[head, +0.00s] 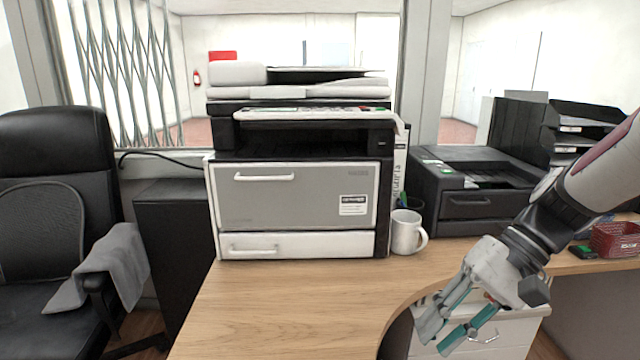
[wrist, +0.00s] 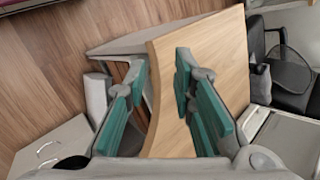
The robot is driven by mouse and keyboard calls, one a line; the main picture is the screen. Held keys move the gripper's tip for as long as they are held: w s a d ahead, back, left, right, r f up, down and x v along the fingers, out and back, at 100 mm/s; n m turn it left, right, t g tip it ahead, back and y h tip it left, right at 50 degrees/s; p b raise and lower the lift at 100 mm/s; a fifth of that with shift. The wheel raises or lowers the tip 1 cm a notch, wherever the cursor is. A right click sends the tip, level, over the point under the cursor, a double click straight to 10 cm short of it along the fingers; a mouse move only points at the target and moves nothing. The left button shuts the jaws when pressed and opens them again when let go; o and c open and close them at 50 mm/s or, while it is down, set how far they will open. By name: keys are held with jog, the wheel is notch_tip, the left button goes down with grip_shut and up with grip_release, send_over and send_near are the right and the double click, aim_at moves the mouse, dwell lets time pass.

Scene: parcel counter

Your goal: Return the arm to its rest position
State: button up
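My gripper (head: 448,338) hangs at the lower right of the head view, past the curved front edge of the wooden counter (head: 270,310). Its two teal-padded fingers are spread apart with nothing between them. In the wrist view my gripper (wrist: 160,75) also shows its fingers apart, with the counter (wrist: 215,50) and the floor beyond them. My arm comes in from the right edge of the head view and slants down to the left.
A large printer (head: 295,190) stands on the counter with a white mug (head: 407,232) at its right. A smaller black printer (head: 475,190) and a red basket (head: 615,240) are further right. A drawer cabinet (head: 510,335) is below my gripper. A black chair (head: 50,200) stands left.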

jog(key=s+d+r+n+t+h, duration=0.1)
jog(key=s+h, duration=0.3)
jog(key=s, duration=0.6)
jog(key=s+d+r+n+t+h, duration=0.15)
jog(key=s+h, duration=0.25)
jog(key=s, duration=0.6)
notch_tip(320, 180, up, 25)
jog(key=t+p, duration=0.3)
jog(key=p, duration=2)
jog(key=shift+s+r, duration=0.2)
jog(key=shift+s, duration=0.05)
jog(key=shift+o, duration=0.4)
jog(key=shift+a+t, duration=0.1)
jog(key=shift+t, duration=0.15)
